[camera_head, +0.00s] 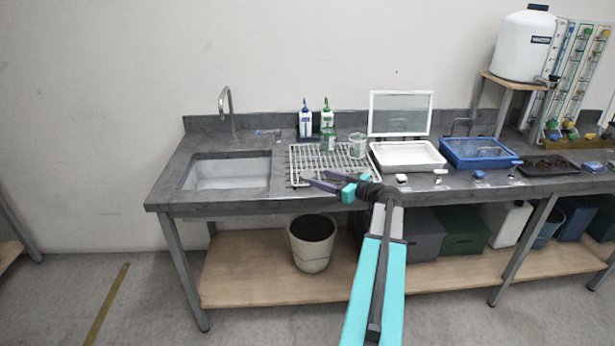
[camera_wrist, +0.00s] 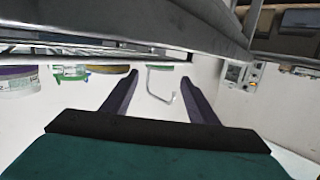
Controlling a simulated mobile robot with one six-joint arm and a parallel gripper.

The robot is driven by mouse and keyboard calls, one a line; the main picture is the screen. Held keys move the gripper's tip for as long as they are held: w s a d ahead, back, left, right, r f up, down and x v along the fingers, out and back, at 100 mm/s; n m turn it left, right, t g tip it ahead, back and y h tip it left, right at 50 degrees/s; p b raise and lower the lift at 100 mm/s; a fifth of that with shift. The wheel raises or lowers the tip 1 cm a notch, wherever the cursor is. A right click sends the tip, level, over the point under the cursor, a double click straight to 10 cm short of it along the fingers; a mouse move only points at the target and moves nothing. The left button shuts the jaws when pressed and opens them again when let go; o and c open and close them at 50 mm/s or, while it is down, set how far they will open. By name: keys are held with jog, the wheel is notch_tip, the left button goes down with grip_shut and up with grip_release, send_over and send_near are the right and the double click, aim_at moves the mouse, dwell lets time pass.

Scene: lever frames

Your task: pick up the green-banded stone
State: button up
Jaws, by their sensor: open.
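I cannot pick out a green-banded stone for certain in either view. Several small pale pieces, one of them a white piece (camera_head: 402,178), lie along the bench's front edge, too small to show any band. My gripper (camera_head: 307,179) points left at the front edge of the white wire rack (camera_head: 300,160), its dark fingers apart. In the wrist view, my gripper (camera_wrist: 160,76) is open with nothing between its fingers. A green-marked item (camera_wrist: 70,75) shows at the left there, but I cannot tell what it is.
The grey bench (camera_head: 170,190) holds a sink (camera_head: 228,172), two bottles, glass beakers, a white tray (camera_head: 408,166) and a blue tray (camera_head: 480,155). A dark tray (camera_head: 548,168) and white tank (camera_head: 522,48) stand right. A bucket (camera_head: 312,252) sits on the lower shelf.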

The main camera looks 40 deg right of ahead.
aim_at(313, 177)
jog(key=shift+w+a+f+p, duration=0.15)
jog(key=shift+w+p, duration=0.4)
jog(key=shift+w, duration=0.35)
jog(key=shift+w+d+f+p, duration=0.1)
jog(key=shift+w+p, duration=0.4)
jog(key=shift+w, duration=0.4)
jog(key=shift+w+a+f, duration=0.2)
jog(key=shift+w+f, duration=0.1)
jog(key=shift+w, duration=0.35)
jog(key=shift+f, duration=0.15)
jog(key=c, duration=0.8)
jog(key=shift+c, duration=0.3)
